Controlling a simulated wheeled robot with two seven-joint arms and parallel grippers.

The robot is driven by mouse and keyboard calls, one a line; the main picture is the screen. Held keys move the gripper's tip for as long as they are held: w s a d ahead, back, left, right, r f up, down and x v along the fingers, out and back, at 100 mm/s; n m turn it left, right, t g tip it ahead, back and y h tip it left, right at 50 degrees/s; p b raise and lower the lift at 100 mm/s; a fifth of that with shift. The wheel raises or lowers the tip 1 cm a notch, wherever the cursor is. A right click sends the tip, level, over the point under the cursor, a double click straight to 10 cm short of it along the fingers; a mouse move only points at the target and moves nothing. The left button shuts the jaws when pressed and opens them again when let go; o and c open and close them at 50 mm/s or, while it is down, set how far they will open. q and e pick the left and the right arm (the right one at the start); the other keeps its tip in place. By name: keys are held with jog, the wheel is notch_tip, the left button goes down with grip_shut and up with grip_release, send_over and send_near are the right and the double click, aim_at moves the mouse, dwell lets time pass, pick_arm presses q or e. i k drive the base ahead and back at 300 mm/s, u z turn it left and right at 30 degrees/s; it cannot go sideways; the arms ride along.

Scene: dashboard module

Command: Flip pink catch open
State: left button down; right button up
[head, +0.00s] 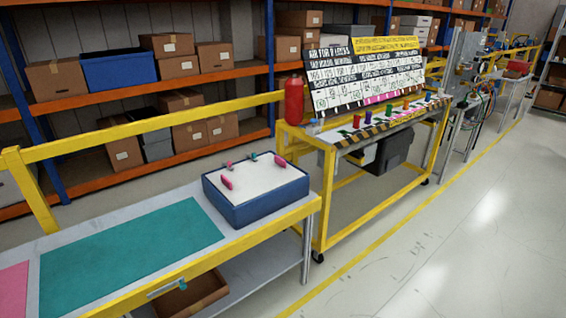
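A blue box with a white top (245,208) sits at the right end of the near table. Neither of my grippers is in view.
A teal mat (130,255) and a pink mat (13,290) lie on the table. A yellow rail (150,125) runs behind it. A yellow cart (330,215) beyond carries a sign board (360,75), coloured pieces and a red bottle (294,102). The right floor is clear.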

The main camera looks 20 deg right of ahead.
aim_at(229, 164)
jog(key=z, duration=0.3)
jog(key=k, duration=0.35)
jog(key=z, duration=1.15)
jog(key=i, duration=1.3)
jog(key=z, duration=0.35)
jog(key=i, duration=1.4)
jog(key=u, duration=1.4)
jog(key=i, duration=0.5)
jog(key=u, duration=0.5)
